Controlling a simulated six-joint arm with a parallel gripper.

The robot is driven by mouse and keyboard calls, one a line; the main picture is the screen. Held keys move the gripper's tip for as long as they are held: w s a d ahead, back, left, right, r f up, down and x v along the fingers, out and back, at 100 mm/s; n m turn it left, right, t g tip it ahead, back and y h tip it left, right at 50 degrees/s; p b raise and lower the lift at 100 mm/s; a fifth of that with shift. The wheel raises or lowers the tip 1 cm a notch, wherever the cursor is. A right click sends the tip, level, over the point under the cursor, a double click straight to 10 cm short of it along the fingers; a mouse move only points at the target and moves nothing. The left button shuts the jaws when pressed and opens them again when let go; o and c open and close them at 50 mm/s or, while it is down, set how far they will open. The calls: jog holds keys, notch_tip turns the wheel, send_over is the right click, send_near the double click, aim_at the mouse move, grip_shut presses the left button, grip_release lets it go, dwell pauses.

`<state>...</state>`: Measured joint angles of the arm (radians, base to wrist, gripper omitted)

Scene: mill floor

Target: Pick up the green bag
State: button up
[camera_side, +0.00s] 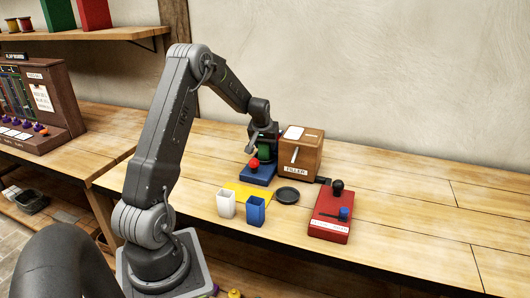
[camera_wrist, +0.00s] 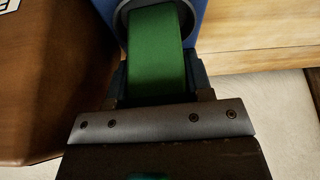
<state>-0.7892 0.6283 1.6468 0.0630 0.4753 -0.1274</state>
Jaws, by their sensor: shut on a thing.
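The green bag (camera_wrist: 155,55) fills the space between the fingers of my gripper (camera_wrist: 160,88) in the wrist view. In the side view the green bag (camera_side: 264,152) shows just above the blue device with a red knob (camera_side: 257,173). My gripper (camera_side: 262,148) points down there and is shut on the bag. In the wrist view a grey ring lies around the far end of the bag, against the blue device (camera_wrist: 198,10). I cannot tell whether the bag still touches the device. My gripper partly hides the bag in the side view.
The wooden box marked FILLER (camera_side: 301,156) stands close to the right of my gripper. In front are a yellow mat (camera_side: 240,190), a white cup (camera_side: 226,204), a blue cup (camera_side: 255,211), a black dish (camera_side: 287,195) and a red lever device (camera_side: 330,213). The bench's right side is clear.

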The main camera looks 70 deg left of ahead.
jog(key=shift+r, duration=0.1)
jog(key=shift+r, duration=0.5)
notch_tip(320, 180, up, 3)
jog(key=shift+f, duration=0.1)
jog(key=s+a+r, duration=0.4)
jog(key=s+r, duration=0.3)
jog(key=s, duration=0.3)
jog(key=s+d+f+m, duration=0.1)
jog(key=s+d, duration=0.4)
jog(key=d, duration=0.2)
jog(key=s+d+f, duration=0.2)
jog(key=s+d, duration=0.3)
jog(key=d, duration=0.2)
jog(key=shift+w+d+f, duration=0.9)
jog(key=shift+w+f, duration=0.85)
jog(key=shift+w+d+f, duration=0.85)
jog(key=shift+w+f, duration=0.95)
jog(key=shift+w+d+f, duration=0.9)
jog(key=shift+w+f, duration=0.85)
jog(key=shift+f, duration=0.15)
